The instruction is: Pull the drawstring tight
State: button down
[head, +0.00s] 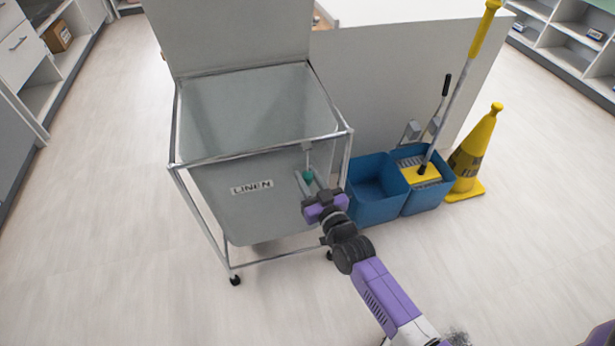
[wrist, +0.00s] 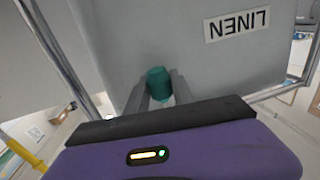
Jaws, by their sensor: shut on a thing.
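The grey linen bag (head: 215,200) hangs in a wheeled metal-framed cart, with a LINEN label (head: 252,187) on its front. A short pale cord (head: 307,152) runs down from near the right of the rim to a green toggle (head: 308,175). My gripper (head: 309,180) is at the bag's front right, shut on the toggle. In the wrist view, the green toggle (wrist: 159,82) sits between the two grey fingers of my gripper (wrist: 160,92), close to the bag's face. The label shows upside down there. The cord is not clear in the wrist view.
A blue mop bucket (head: 375,205) with two compartments stands just right of the cart, a mop (head: 440,110) in it. A yellow wet-floor cone (head: 475,150) is beyond. The cart's lid (head: 235,35) stands raised. Floor in front is clear.

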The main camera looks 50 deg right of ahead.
notch_tip(320, 180, down, 17)
jog(key=b, duration=1.2)
jog(key=shift+r+b, duration=0.2)
jog(key=shift+b, duration=0.2)
jog(key=shift+f, duration=0.1)
jog(key=c, duration=1.4)
grip_release()
jog(key=o, duration=0.3)
jog(key=shift+s, duration=0.15)
